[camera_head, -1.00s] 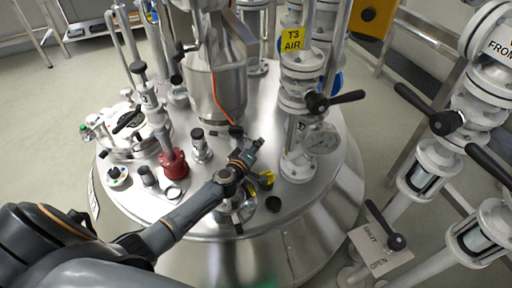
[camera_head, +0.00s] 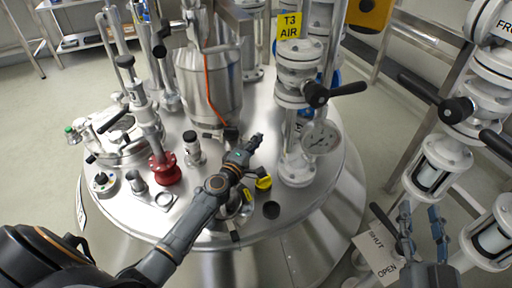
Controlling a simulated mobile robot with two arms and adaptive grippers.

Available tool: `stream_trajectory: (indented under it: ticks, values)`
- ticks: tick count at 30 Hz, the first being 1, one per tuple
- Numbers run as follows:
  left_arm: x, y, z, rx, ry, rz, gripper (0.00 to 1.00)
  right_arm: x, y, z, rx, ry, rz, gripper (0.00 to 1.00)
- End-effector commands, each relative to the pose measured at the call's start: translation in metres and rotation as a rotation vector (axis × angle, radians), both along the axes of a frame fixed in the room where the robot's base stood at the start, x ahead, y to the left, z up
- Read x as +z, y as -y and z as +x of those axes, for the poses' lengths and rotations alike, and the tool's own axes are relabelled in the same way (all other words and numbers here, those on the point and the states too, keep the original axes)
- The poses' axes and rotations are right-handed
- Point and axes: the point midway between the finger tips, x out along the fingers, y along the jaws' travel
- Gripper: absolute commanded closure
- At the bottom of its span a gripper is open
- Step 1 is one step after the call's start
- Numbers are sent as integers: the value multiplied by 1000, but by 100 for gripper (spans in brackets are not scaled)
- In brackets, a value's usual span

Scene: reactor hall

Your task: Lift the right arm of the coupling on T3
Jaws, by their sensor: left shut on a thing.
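The yellow T3 AIR sign (camera_head: 289,27) hangs on a white flanged pipe that rises from the round steel vessel lid (camera_head: 300,205). Left of that pipe's foot is a small steel fitting (camera_head: 236,207), perhaps the coupling, with a yellow part (camera_head: 263,183) at its right. It is partly hidden by my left gripper (camera_head: 252,146), which reaches over it from the lower left. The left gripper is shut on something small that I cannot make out. My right gripper (camera_head: 422,217) is open and empty at the lower right, in front of the SHUT/OPEN plate (camera_head: 378,250).
A black valve handle (camera_head: 334,92) and a gauge (camera_head: 320,138) stand close right of my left gripper. A hopper with an orange hose (camera_head: 208,90) stands behind it, a red fitting (camera_head: 166,170) to its left. White pipes with black handles (camera_head: 437,99) rise at the right.

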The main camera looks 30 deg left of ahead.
Motion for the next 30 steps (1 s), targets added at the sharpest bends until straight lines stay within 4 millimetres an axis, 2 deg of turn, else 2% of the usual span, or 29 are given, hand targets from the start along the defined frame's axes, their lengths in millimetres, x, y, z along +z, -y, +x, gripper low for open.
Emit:
stream_trajectory:
  ticks: [6, 12, 19, 30]
  values:
    - [1, 0, 0, 1, 30, -83, 100, 48, -4, -12, 16, 283, 77, 60]
    - [5, -1, 0, 3, 49, -133, 100, 76, -4, -27, 26, 453, 125, 60]
    - [7, -1, 0, 2, 58, -159, 100, 91, -3, -38, 31, 548, 152, 60]
    - [8, -1, 0, 2, 60, -165, 100, 94, -3, -40, 31, 563, 156, 60]
